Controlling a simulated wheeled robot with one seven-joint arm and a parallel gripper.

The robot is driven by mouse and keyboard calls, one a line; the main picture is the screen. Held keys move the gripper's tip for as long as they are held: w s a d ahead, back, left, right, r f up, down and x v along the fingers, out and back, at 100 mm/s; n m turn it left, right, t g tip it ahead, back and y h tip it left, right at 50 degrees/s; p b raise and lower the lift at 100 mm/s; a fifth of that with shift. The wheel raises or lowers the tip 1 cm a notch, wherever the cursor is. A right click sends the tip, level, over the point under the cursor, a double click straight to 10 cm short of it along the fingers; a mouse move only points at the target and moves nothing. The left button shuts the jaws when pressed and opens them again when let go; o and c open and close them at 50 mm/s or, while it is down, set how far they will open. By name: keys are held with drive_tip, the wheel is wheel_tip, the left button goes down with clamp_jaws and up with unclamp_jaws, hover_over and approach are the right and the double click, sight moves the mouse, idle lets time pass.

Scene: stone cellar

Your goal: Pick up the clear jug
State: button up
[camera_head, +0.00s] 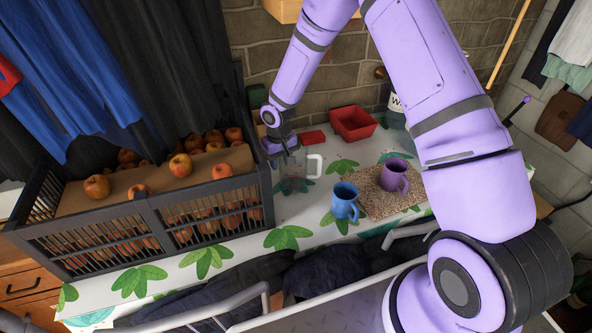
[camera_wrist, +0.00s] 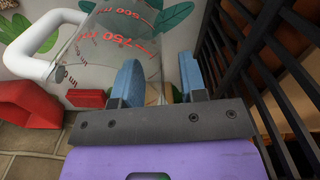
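The clear jug (camera_head: 296,184) stands on the leaf-patterned tablecloth, just right of the dark crate. Its white handle (camera_head: 315,165) points right in the head view. In the wrist view the clear jug (camera_wrist: 95,42) shows red volume marks, with its white handle (camera_wrist: 38,45) at the left. My gripper (camera_head: 287,157) reaches down at the jug from above. In the wrist view my gripper (camera_wrist: 158,80) is open. One blue finger overlaps the jug's clear body and the other is beyond its right edge. Whether the jug's wall lies between them or touches a finger, I cannot tell.
The slatted crate (camera_head: 150,207) of apples stands close left of my gripper. A red bin (camera_head: 352,122) and a small red block (camera_head: 313,137) are behind. A blue mug (camera_head: 345,201) and a purple mug (camera_head: 394,176) by a woven mat (camera_head: 375,203) stand right. A brick wall closes the back.

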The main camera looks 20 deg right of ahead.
drive_tip(key=shift+f, duration=0.4)
clamp_jaws()
drive_tip(key=shift+r, duration=0.15)
